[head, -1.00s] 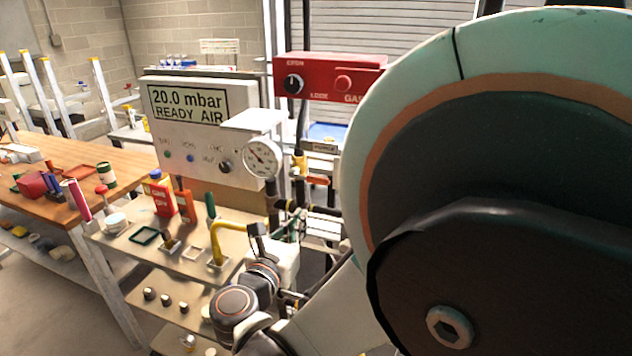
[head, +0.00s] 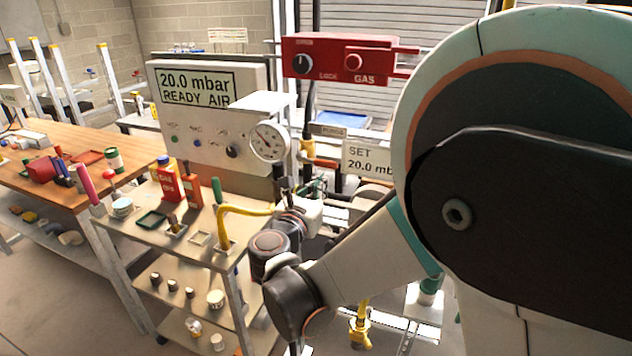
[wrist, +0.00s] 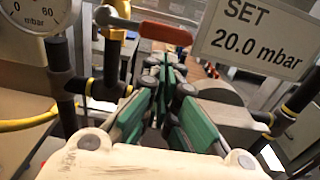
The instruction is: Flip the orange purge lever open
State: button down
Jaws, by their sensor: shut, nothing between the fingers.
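The orange-red purge lever (wrist: 165,33) shows in the wrist view. It runs roughly level to the right from a grey pivot (wrist: 118,14) at the vertical pipe. My gripper (wrist: 170,66), with green pads, is shut and empty. Its fingertips appear just below the lever in the picture; I cannot tell whether they touch it. In the head view my gripper (head: 316,186) is small and partly hidden by my wrist. The yellow valve body (head: 307,148) stands right of the gauge there, under a PURGE label (head: 328,130); the lever itself is not clear.
A white "SET 20.0 mbar" sign (wrist: 258,36) stands close on the right. The pressure gauge (head: 268,142) and dark pipes are close on the left. A red gas box (head: 350,58) is above. A bench with tools (head: 150,215) stands at left.

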jog(key=shift+w+d, duration=0.2)
jog(key=shift+w, duration=0.35)
jog(key=shift+r, duration=0.1)
jog(key=shift+d+r+n, duration=0.1)
jog(key=shift+r+n, duration=0.05)
jog(key=shift+n, duration=0.15)
